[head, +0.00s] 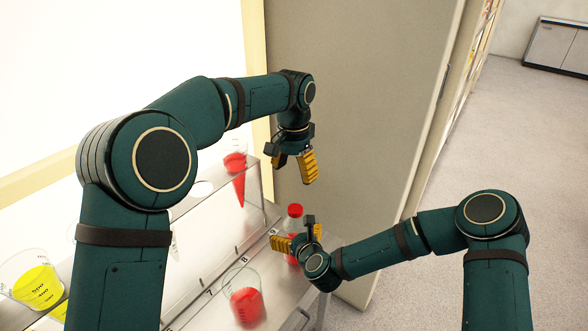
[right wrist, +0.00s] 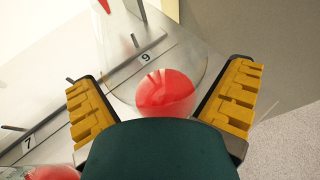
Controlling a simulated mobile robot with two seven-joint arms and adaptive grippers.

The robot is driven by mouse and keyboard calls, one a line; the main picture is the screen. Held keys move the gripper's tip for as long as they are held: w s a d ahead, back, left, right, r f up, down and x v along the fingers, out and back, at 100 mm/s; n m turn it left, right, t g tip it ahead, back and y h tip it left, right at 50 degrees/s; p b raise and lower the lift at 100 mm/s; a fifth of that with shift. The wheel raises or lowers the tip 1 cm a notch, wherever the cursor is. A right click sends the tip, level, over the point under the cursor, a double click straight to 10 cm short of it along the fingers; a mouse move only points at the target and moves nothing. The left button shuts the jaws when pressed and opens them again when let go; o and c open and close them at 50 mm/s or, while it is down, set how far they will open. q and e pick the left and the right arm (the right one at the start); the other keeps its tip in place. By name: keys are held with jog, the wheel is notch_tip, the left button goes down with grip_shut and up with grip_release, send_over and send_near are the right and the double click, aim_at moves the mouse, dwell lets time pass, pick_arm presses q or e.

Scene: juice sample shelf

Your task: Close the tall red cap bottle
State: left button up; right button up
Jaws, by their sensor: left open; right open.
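The tall red cap bottle (head: 294,211) stands upright at the right end of the lower shelf in the head view. Its red cap sits at the top; I cannot tell how tight it is. My right gripper (head: 300,241) is open, with its fingers at the bottle's body, partly hiding it. In the right wrist view clear glass with a rounded red part (right wrist: 165,92) shows between the open yellow fingers; I cannot tell whether this red is cap or contents. My left gripper (head: 293,165) is open and empty, pointing down above the bottle.
A beaker with red liquid (head: 245,305) stands left of the bottle on the numbered shelf. A cone-shaped glass with red contents (head: 238,182) is on the upper level behind. A yellow beaker (head: 38,287) is at far left. A grey panel (head: 355,100) rises behind the bottle.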

jog(key=v, duration=1.2)
jog(key=shift+w, duration=0.1)
